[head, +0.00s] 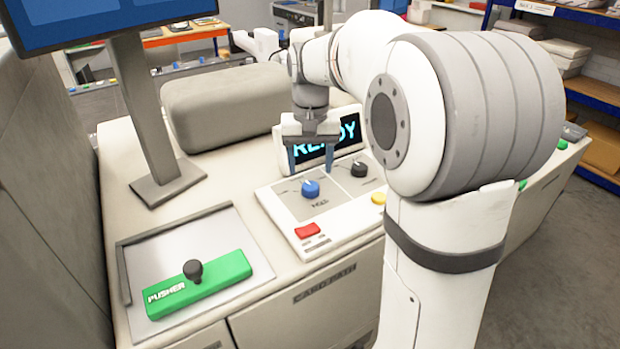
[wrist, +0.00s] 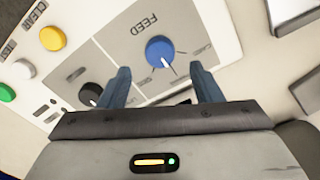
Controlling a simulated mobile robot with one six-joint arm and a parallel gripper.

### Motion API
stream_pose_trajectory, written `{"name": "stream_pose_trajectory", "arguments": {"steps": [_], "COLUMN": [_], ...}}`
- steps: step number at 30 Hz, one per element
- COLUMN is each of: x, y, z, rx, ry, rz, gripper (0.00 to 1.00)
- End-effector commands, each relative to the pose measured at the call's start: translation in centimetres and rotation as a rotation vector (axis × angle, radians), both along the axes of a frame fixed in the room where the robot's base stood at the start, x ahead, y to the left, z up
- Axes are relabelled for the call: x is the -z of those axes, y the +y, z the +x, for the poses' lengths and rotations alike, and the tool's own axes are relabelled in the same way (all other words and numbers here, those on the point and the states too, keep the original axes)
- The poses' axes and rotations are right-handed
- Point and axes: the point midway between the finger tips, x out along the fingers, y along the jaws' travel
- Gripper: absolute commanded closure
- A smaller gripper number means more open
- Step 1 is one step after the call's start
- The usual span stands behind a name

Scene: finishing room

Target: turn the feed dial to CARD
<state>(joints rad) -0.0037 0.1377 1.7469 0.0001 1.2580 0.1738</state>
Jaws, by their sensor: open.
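The blue feed dial (head: 311,189) sits on a grey plate of the control panel (head: 277,205). In the wrist view the blue dial (wrist: 160,51) shows a pale pointer line, with FEED printed upside down above it. Thin marks and small labels lie around it, too small to read, so I cannot tell its setting. My gripper (head: 310,164) is open and points down above the dial. In the wrist view my gripper's (wrist: 160,72) two blue fingers lie on either side of the dial's near side, apart from it. Nothing is between them.
A black dial (head: 359,168) is right of the blue one, close to one finger in the wrist view. A red button (head: 307,230) and a yellow button (head: 378,198) are on the panel. A READY screen (head: 349,131) stands behind. A green PUSHER block (head: 215,281) lies left.

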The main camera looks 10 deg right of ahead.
Motion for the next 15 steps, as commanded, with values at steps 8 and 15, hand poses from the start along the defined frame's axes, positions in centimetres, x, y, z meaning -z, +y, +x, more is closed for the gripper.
{"name": "stream_pose_trajectory", "arguments": {"steps": [8, 15], "x": [4.1, 5.1], "y": [0.1, 0.1], "z": [0.0, 0.0], "rx": [-0.001, -0.002], "ry": [0.002, -0.001], "rz": [0.000, 0.000], "gripper": [0.41, 0.41]}}
